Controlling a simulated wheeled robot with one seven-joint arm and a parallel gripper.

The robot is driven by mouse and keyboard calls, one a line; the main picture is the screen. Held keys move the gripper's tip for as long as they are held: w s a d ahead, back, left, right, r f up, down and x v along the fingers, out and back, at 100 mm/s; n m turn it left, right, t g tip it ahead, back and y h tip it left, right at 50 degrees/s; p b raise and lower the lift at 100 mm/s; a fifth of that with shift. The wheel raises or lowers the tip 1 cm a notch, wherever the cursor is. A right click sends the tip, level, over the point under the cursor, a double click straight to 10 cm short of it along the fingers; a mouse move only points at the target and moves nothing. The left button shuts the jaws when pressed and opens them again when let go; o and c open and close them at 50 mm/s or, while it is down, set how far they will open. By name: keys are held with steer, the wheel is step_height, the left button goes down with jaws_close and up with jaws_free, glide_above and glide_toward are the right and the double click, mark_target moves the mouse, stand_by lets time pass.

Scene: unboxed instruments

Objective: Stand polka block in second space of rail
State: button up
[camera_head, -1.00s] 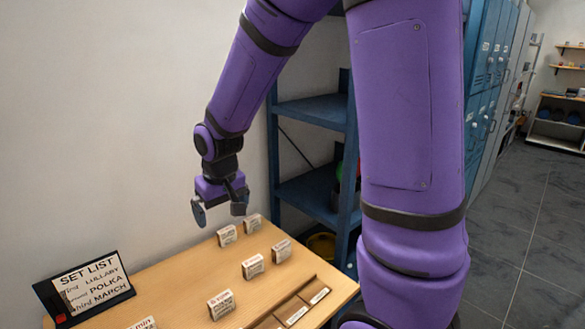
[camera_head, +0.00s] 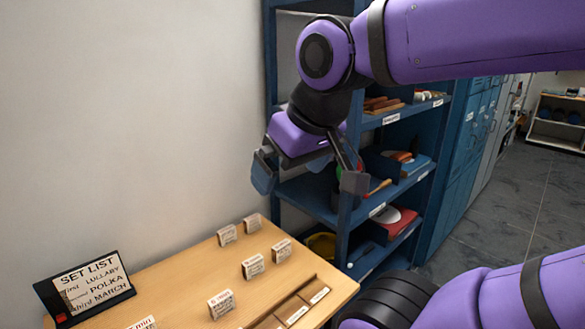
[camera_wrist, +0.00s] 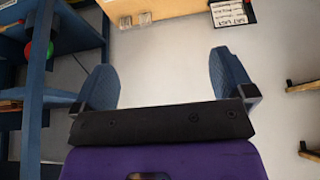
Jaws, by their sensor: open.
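Several small pale blocks stand on the wooden table, among them a front block (camera_head: 221,304), a middle block (camera_head: 252,267), a right block (camera_head: 281,251) and two at the back (camera_head: 227,235) (camera_head: 252,223). Their print is too small to read, so I cannot tell which is the polka block. The wooden rail (camera_head: 318,296) lies at the table's right edge, partly cut off by the frame. Its visible spaces show white labels. My gripper (camera_head: 309,178) is open and empty, above and to the right of the blocks, in front of the blue shelf. Its spread fingers also show in the wrist view (camera_wrist: 164,82).
A black-framed set list (camera_head: 90,288) at the table's left reads Lullaby first, Polka on the middle line, March third. A blue shelf unit (camera_head: 305,197) with stored items stands close behind my gripper. A white wall is at left.

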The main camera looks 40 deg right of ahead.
steer(key=g, duration=0.5)
glide_above(220, 297)
steer(key=f, duration=4)
steer(key=shift+s+a+f, duration=0.15)
steer(key=shift+s+f, duration=0.1)
steer(key=shift+f, duration=3.1)
steer(key=shift+w+f, duration=0.2)
steer(key=shift+f, duration=2.3)
steer(key=shift+c, duration=0.5)
